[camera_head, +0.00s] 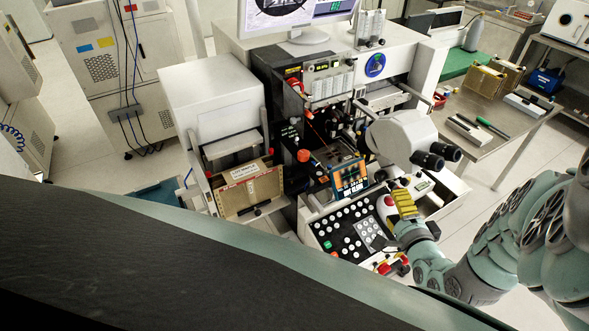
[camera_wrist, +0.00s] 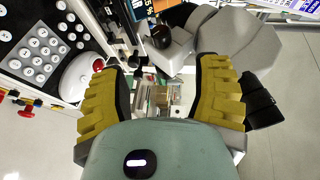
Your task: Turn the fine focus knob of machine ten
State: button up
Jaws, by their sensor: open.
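The bonding machine (camera_head: 330,85) stands in the middle of the head view, with a white microscope (camera_head: 397,137) on its right side. The microscope's black eyepieces (camera_head: 438,156) point toward the lower right. No knob can be surely identified as the fine focus knob, and no label for machine ten is readable. My gripper (camera_head: 402,192), with yellow ribbed fingers, is below the microscope and to the right of the button panel. In the wrist view my gripper (camera_wrist: 163,68) is open and nothing is held. A rounded black part (camera_wrist: 159,37) on a pale body shows beyond the fingertips.
A white dome with a red top (camera_head: 387,202) sits close left of my gripper; it also shows in the wrist view (camera_wrist: 86,72). The button panel (camera_head: 345,225) lies left of that. A metal table (camera_head: 480,155) stands at the right, with clear floor in front.

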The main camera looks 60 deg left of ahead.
jog(key=p+v, duration=0.2)
jog(key=v, duration=0.3)
jog(key=w+d+f+m+t+h+b, duration=0.1)
jog(key=w+d+f+m+t+h, duration=0.1)
jog(key=d, duration=0.5)
jog(key=w+d+f+m+t+h+b, duration=0.2)
jog(key=w+d+f+m+t+h, duration=0.1)
jog(key=w+d+f+m+h, duration=0.2)
jog(key=shift+w+d+f+m+h, duration=0.3)
jog(key=shift+w+d+f+h, duration=1.1)
jog(key=shift+w+f, duration=0.75)
jog(key=shift+w+r, duration=0.1)
jog(key=shift+r, duration=0.05)
